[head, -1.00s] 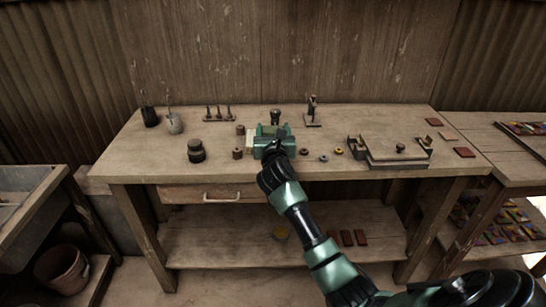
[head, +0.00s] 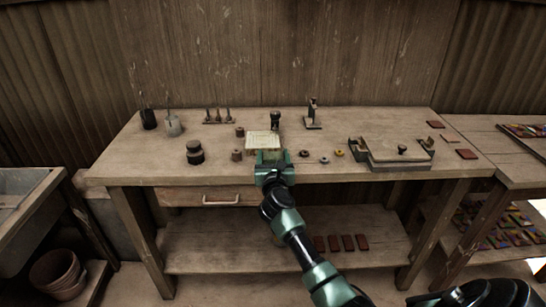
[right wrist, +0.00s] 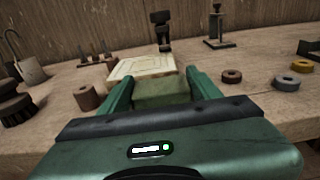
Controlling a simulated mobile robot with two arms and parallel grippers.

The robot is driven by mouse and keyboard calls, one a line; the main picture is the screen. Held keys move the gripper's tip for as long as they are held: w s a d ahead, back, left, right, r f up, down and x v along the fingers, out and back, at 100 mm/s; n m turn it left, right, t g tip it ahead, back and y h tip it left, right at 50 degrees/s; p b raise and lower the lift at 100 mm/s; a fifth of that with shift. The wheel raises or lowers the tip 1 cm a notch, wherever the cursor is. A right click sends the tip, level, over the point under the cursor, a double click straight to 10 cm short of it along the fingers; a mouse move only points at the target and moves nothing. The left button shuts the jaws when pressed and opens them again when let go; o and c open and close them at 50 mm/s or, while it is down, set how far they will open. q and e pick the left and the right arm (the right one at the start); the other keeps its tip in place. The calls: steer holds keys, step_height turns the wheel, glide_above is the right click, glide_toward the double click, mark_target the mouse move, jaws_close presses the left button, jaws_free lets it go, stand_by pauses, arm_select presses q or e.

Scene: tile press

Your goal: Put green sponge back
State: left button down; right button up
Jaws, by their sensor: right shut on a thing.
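The green sponge (right wrist: 162,92) is a dull green block between the two fingers of my right gripper (right wrist: 160,88) in the right wrist view. The fingers are shut on its sides. In the head view my right gripper (head: 270,157) is at the front edge of the workbench, with a little of the sponge showing between its fingers. A cream tile (head: 263,140) with a line pattern lies flat just behind the gripper; it also shows in the right wrist view (right wrist: 140,67). I cannot tell whether the sponge touches the bench. My left gripper is not in view.
On the workbench (head: 330,170), a dark stamp (head: 275,120) stands behind the tile. Small brown cylinders (head: 237,155) and a round brush (head: 195,152) are to the left. Small rings (head: 324,160) and a press-like box (head: 395,152) are to the right. A drawer handle (head: 222,200) is below.

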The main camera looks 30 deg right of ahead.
steer(key=o, duration=1.3)
steer(key=shift+f, duration=0.1)
steer(key=shift+r, duration=0.25)
steer(key=v, duration=1.2)
steer(key=shift+p, duration=0.3)
steer(key=shift+f, duration=0.1)
